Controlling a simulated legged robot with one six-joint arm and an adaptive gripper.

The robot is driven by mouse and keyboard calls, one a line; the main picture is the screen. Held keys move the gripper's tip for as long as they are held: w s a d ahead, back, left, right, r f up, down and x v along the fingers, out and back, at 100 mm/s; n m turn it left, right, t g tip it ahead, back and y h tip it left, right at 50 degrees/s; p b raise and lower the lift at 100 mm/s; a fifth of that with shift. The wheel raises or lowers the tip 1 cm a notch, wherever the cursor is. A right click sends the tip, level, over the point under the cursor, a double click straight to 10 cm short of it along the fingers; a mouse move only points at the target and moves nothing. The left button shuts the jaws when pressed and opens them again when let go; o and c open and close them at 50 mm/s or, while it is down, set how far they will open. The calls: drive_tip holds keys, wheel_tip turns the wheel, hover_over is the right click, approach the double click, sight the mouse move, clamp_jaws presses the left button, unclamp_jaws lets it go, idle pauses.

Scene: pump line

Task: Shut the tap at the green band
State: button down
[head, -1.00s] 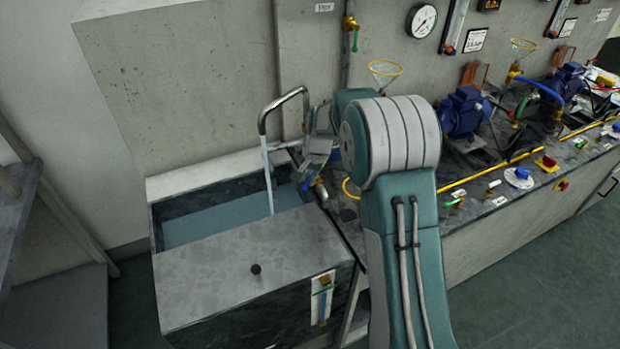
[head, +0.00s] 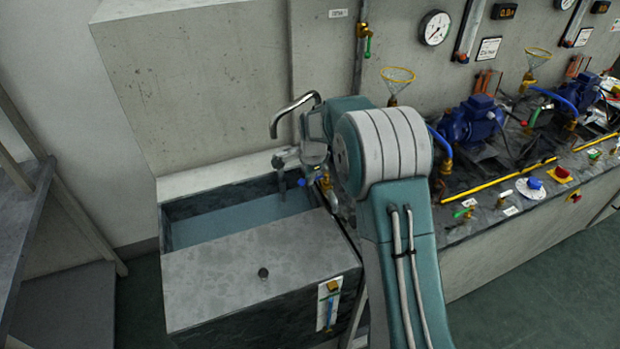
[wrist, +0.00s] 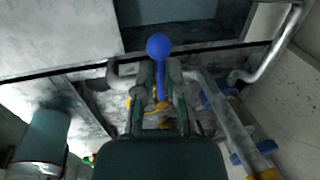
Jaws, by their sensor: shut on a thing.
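The tap's curved metal spout (head: 292,108) stands over a sunken basin of water (head: 238,222), with no stream below its mouth. My gripper (wrist: 160,72) is shut on the tap's blue lever (wrist: 158,46), whose round knob shows between and beyond the fingers in the wrist view. In the head view, my gripper (head: 286,166) is at the basin's right back corner, largely hidden by my arm. A small gauge (head: 329,305) on the basin's front has a blue column and a green mark. The column's top looks close to the green, too small to tell exactly.
Blue pumps (head: 471,120), yellow pipe and small valves crowd the bench at right. A concrete wall (head: 200,90) rises behind. A wooden shelf stands at far left.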

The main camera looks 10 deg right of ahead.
drive_tip(key=shift+w+r, duration=0.1)
drive_tip(key=shift+w, duration=0.05)
idle(0.3)
drive_tip(key=c, duration=0.7)
unclamp_jaws()
